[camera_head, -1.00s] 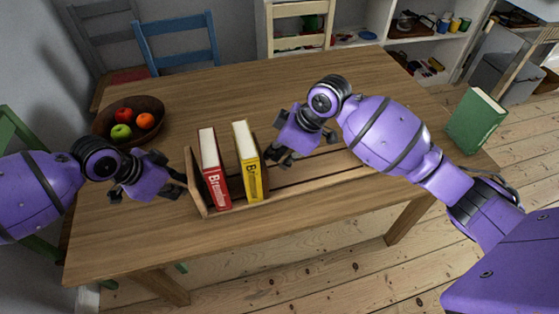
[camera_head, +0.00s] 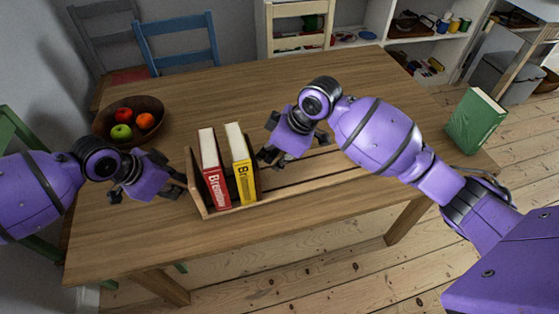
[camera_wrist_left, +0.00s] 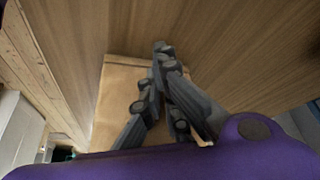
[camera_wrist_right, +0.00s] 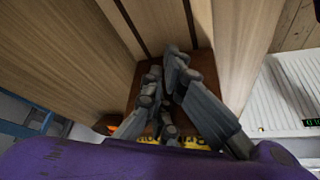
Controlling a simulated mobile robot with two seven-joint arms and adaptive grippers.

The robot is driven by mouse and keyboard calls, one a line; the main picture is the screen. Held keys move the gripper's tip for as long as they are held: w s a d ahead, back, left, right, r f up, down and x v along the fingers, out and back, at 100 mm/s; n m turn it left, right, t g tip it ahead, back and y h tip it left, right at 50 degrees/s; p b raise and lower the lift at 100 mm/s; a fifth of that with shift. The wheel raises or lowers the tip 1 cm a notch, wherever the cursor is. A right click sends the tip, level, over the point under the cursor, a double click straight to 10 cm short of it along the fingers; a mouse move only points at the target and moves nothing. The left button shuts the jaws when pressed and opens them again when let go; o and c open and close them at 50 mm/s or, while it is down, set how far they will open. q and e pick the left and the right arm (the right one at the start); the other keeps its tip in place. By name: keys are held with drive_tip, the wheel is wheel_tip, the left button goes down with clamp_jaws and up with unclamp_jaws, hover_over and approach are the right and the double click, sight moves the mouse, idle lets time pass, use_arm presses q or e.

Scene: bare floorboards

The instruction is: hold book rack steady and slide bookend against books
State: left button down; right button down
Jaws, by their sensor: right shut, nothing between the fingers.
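The wooden book rack (camera_head: 310,181) lies along the table front, its end panel (camera_head: 195,184) at left. My left gripper (camera_head: 181,178) is shut at the outer side of the end panel, which also shows in the left wrist view (camera_wrist_left: 115,90); contact is unclear. My right gripper (camera_head: 268,157) is shut just right of the yellow book. A dark red-brown panel (camera_wrist_right: 205,66), possibly the bookend, shows at its fingers in the right wrist view; the head view mostly hides it.
A bowl (camera_head: 103,126) of fruit stands at the table's back left. A green book (camera_head: 476,122) stands at the right corner. Chairs stand behind the table (camera_head: 230,85), whose middle back is clear. The rack's right part is empty.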

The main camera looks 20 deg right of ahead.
use_arm(q)
drive_tip(key=shift+d, duration=0.15)
use_arm(e)
drive_tip(key=shift+a+r, duration=0.1)
drive_tip(key=shift+a, duration=1.3)
drive_tip(key=shift+a, duration=1.85)
use_arm(q)
drive_tip(key=shift+s, duration=0.1)
use_arm(e)
drive_tip(key=shift+a, duration=0.3)
use_arm(q)
drive_tip(key=shift+d, duration=0.15)
use_arm(e)
drive_tip(key=shift+a, duration=0.45)
drive_tip(key=shift+d, duration=0.1)
